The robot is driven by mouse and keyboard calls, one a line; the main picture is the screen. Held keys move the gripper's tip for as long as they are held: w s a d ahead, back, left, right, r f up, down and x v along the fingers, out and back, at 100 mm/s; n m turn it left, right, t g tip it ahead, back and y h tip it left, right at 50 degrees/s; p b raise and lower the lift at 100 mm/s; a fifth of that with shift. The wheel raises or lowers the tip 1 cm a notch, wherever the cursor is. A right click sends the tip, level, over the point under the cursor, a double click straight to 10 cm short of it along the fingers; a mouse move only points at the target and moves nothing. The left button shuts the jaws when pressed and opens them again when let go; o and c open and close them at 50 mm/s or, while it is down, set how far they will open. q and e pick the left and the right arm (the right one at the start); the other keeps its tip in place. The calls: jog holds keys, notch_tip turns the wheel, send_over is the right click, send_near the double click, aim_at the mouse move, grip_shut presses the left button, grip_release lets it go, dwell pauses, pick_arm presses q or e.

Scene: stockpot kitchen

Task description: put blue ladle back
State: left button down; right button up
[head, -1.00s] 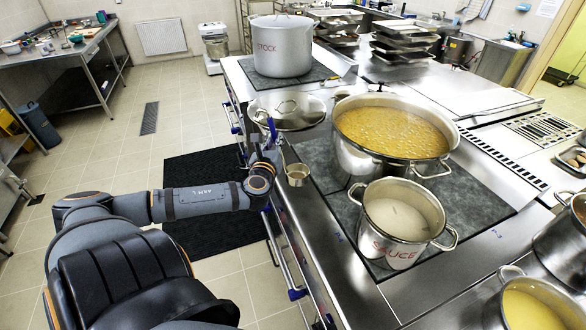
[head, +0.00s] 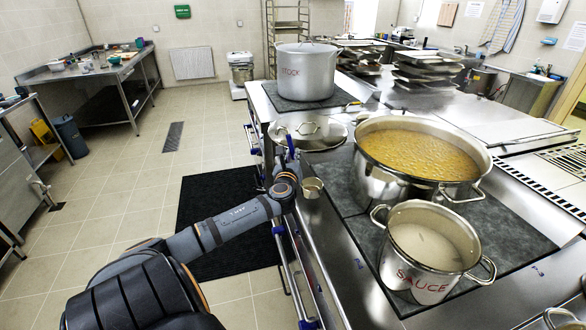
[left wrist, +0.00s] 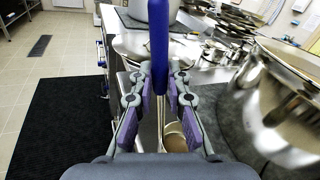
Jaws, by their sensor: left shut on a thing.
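The blue ladle has a blue handle (head: 291,147) and a metal bowl (head: 312,187). My left gripper (head: 287,172) is shut on it at the counter's left edge. In the left wrist view the blue handle (left wrist: 159,40) stands upright between the two fingers of my left gripper (left wrist: 159,82), with the metal shank running down below. I cannot tell whether the bowl touches the counter. My right gripper is not in view.
The sauce pot (head: 430,240) and a large soup pot (head: 418,160) stand right of the ladle. A shiny lid (head: 318,136) lies behind it, and the stock pot (head: 306,72) stands farther back. Rails with blue fittings (head: 279,230) line the counter front. Left of it is open floor.

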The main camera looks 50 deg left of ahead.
pick_arm(q)
jog(key=shift+w+a+f, duration=0.3)
jog(key=shift+f, duration=1.8)
jog(key=shift+f, duration=0.15)
jog(key=c, duration=1.3)
grip_release()
jog(key=v, duration=1.2)
jog(key=shift+s, duration=0.1)
